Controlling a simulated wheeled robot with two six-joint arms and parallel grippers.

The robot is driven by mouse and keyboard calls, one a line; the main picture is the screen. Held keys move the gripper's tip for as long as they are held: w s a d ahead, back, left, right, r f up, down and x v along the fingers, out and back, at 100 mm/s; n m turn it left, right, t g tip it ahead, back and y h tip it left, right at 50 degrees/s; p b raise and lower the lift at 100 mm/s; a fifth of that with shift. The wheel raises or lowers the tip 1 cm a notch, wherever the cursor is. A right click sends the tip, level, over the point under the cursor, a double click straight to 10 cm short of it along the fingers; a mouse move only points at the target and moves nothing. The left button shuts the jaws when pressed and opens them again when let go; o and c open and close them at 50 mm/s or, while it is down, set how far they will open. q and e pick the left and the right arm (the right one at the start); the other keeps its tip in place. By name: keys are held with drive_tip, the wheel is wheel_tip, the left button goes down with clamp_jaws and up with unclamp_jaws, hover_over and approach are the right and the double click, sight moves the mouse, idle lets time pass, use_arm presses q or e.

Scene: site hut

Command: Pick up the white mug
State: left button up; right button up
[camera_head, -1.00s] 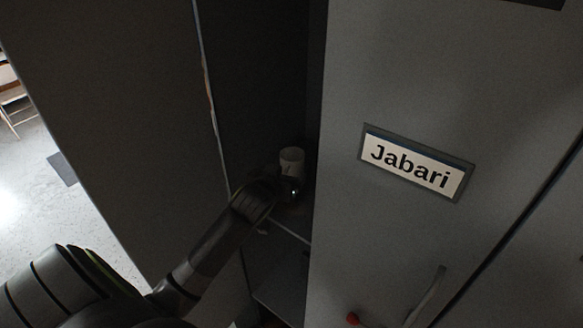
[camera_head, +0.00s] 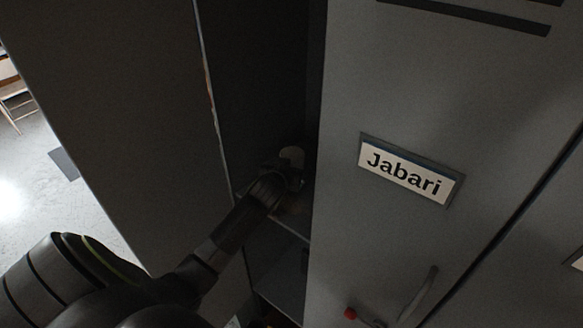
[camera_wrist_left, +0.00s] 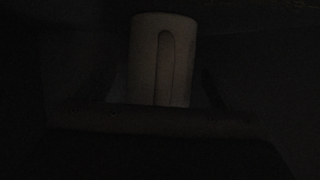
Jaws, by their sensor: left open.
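The white mug (camera_head: 292,154) stands on a shelf inside the dark open locker, and its lower part is hidden behind my gripper in the head view. In the left wrist view the mug (camera_wrist_left: 163,58) is upright, straight ahead, with its handle facing the camera. My left gripper (camera_head: 290,174) reaches into the locker right in front of the mug. In the left wrist view its open fingers (camera_wrist_left: 160,95) show dimly, one on each side of the mug's lower part. Whether they touch it is too dark to tell. My right gripper is not in view.
A grey locker door labelled Jabari (camera_head: 410,175), with a handle (camera_head: 419,297), stands close on the right. A grey panel (camera_head: 110,110) bounds the opening on the left. A lower shelf (camera_head: 280,270) shows below. A chair (camera_head: 14,100) is far left.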

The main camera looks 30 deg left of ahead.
use_arm(q)
drive_tip(key=c, duration=1.3)
